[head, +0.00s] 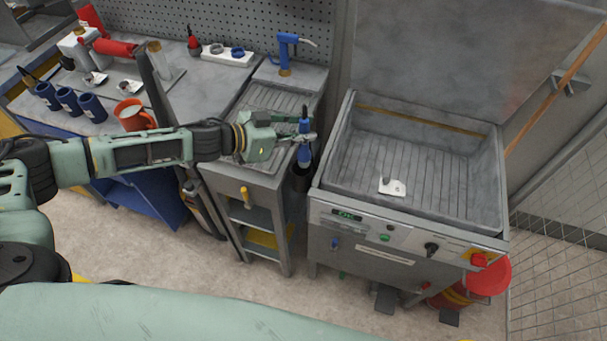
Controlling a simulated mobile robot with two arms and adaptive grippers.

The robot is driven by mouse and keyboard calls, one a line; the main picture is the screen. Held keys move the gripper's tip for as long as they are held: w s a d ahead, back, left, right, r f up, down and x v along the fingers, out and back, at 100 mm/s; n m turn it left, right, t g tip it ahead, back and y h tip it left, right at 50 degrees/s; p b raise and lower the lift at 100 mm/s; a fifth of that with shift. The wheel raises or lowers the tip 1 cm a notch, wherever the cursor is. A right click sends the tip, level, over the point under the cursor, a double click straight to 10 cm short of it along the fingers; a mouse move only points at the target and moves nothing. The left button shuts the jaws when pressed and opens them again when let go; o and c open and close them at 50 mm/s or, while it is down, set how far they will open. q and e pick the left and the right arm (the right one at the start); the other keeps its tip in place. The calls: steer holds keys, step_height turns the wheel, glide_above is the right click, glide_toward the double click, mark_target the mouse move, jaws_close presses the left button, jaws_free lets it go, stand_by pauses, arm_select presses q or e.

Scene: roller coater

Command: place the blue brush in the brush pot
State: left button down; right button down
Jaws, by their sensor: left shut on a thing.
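My left gripper (309,137) is shut on the blue brush (304,155), which it holds upright. The brush's dark tip points up above the fingers and its blue part shows below them. My right gripper is out of view.
The roller coater's open tray (420,165) with a small white piece (391,186) is close on the right. The ridged stand top (275,98) lies under my left gripper. On the left bench (145,100) are an orange mug (132,117) and several blue cups (68,101).

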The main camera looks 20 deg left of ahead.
mark_target(301, 158)
arm_select(q)
steer(key=f, duration=0.5)
steer(key=shift+s+a, duration=0.1)
steer(key=shift+s, duration=0.15)
steer(key=shift+w+f, duration=0.1)
steer(key=shift+f, duration=0.2)
step_height(301, 158, down, 3)
steer(key=shift+f, duration=0.45)
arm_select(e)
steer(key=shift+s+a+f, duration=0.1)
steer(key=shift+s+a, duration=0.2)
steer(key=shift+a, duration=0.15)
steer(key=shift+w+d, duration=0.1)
arm_select(q)
steer(key=shift+f, duration=0.15)
steer(key=c, duration=1.6)
jaws_free()
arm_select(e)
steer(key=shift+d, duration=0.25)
